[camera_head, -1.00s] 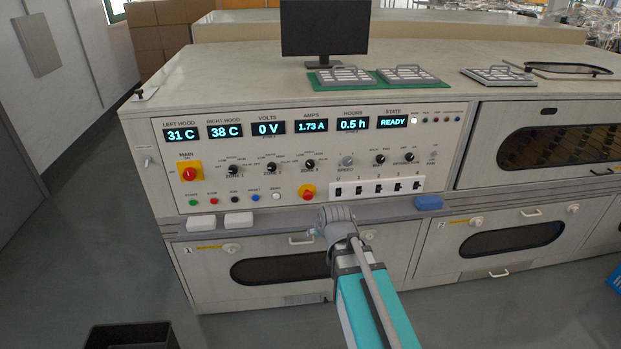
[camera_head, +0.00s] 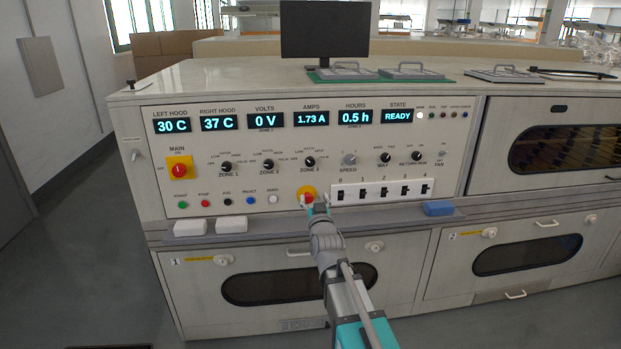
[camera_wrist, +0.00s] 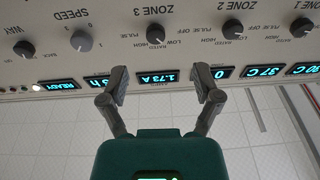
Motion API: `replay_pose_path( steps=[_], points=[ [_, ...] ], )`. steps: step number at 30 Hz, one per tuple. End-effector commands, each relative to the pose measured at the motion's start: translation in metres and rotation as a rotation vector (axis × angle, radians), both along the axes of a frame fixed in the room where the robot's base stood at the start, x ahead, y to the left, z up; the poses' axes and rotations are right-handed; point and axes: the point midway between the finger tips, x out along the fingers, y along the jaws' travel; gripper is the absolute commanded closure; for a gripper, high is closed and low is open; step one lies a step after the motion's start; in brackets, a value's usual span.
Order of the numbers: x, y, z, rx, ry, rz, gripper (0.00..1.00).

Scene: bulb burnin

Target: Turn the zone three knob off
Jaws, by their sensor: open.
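The zone three knob (camera_head: 308,163) is a small black dial on the control panel, under the amps display. In the wrist view, which sees the panel upside down, the zone three knob (camera_wrist: 155,36) lies just beyond the fingertips, roughly centred between them. Its pointer setting is too small to read surely. My gripper (camera_head: 316,203) is in front of the panel, below the knob in the head view and close to the red and yellow button. In the wrist view my gripper (camera_wrist: 160,78) is open and empty, its fingers apart from the knob.
The zone two knob (camera_head: 267,165) and speed knob (camera_head: 348,158) flank it. Below are the red and yellow button (camera_head: 306,194) and a white switch strip (camera_head: 383,193). A ledge with a blue block (camera_head: 438,208) and white blocks (camera_head: 190,227) runs underneath.

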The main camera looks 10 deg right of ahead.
Motion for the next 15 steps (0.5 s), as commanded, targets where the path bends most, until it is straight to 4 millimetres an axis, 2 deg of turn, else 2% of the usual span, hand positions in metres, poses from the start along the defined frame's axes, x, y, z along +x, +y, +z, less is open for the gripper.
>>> replay_pose_path(
  steps=[1,6,15],
  points=[
    [0.002,-0.001,-0.007,0.001,-0.044,-0.006,0.18],
    [0.001,-0.003,-0.001,0.005,-0.159,-0.026,0.18],
    [0.000,-0.005,0.005,0.007,-0.205,-0.034,0.18]
  ],
)
